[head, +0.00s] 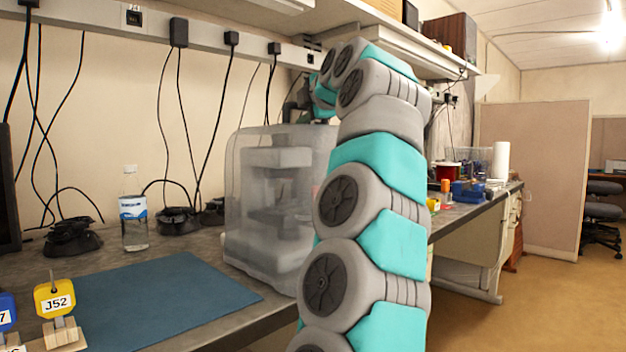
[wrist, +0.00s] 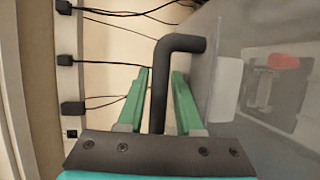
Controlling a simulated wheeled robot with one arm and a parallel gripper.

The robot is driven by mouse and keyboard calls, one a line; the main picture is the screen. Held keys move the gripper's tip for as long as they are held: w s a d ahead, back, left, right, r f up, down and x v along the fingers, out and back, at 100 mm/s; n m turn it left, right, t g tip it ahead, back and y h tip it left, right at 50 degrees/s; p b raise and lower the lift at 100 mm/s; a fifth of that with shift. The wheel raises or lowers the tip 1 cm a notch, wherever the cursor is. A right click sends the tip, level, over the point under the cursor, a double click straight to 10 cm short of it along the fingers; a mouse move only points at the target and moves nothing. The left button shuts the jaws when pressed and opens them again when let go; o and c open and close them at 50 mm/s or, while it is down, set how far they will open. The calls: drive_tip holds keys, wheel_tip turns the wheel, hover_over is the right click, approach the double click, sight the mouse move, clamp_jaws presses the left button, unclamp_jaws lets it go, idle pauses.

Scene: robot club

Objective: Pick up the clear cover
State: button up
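The clear cover (head: 248,215) is a frosted, see-through box standing on the bench, over a grey machine (head: 280,160) that shows dimly through it. My arm hides its right side in the head view. In the wrist view the cover (wrist: 232,50) fills the right side, and a black bent handle (wrist: 180,45) stands out from it. My gripper (wrist: 161,72) has its green fingers on either side of the handle, with narrow gaps showing. It is open and holds nothing.
A water bottle (head: 133,222) and black chargers (head: 72,237) stand left of the cover. A blue mat (head: 160,300) lies in front, with a yellow tagged piece (head: 55,298) at its left.

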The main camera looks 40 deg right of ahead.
drive_tip(key=shift+c, duration=0.3)
clamp_jaws()
idle(1.1)
